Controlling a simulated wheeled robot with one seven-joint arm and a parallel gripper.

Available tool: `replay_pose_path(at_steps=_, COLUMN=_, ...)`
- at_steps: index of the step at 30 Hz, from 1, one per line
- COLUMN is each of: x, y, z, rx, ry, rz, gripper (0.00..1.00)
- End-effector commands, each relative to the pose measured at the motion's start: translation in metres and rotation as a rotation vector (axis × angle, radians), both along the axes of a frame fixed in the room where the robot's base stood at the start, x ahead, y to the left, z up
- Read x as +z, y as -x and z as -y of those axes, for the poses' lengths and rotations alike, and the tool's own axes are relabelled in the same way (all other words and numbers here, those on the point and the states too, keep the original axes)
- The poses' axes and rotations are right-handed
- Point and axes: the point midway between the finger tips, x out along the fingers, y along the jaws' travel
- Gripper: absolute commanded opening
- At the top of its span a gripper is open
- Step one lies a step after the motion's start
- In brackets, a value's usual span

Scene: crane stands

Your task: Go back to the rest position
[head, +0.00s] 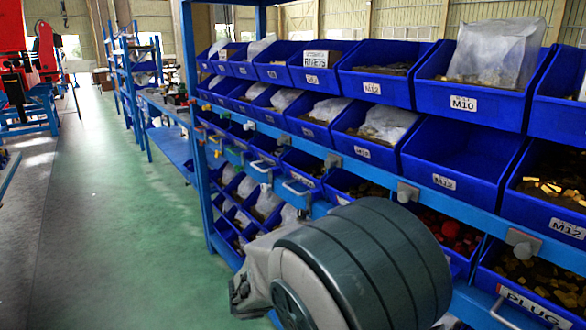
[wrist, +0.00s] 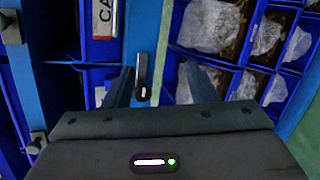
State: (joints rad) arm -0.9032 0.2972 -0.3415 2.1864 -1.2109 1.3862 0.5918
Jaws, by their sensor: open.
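My gripper (wrist: 160,80) is in the wrist view, its two dark fingers spread apart with nothing held between them. I cannot tell whether the fingers touch the rack. In the head view my grey arm fills the lower middle, close in front of the rack, and hides part of the lower bins. The fingers cannot be made out there.
A blue rack (head: 208,215) with several rows of bins runs along the right. Bins such as the M10 bin (head: 463,104) hold bagged parts. Green floor (head: 140,230) lies open at the left. Red machinery (head: 45,60) stands at the far left.

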Motion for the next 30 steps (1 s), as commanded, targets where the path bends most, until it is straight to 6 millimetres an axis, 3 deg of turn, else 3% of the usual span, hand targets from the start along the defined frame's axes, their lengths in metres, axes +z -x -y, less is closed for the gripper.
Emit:
replay_pose_path(at_steps=1, x=0.020, y=0.014, z=0.022, rx=-0.071, ry=-0.088, rz=-0.034, gripper=0.52)
replay_pose_path(at_steps=3, x=0.027, y=0.035, z=0.042, rx=-0.154, ry=-0.215, rz=-0.086, gripper=0.52)
replay_pose_path(at_steps=9, x=0.053, y=0.094, z=0.070, rx=-0.331, ry=-0.589, rz=-0.157, gripper=0.52)
replay_pose_path(at_steps=18, x=0.116, y=0.152, z=0.059, rx=-0.446, ry=-1.116, rz=-0.048, gripper=0.52)
replay_pose_path(at_steps=24, x=0.150, y=0.164, z=0.046, rx=-0.450, ry=-1.323, rz=0.081, gripper=0.52)
replay_pose_path(at_steps=30, x=0.159, y=0.166, z=0.039, rx=-0.444, ry=-1.386, rz=0.132, gripper=0.52)
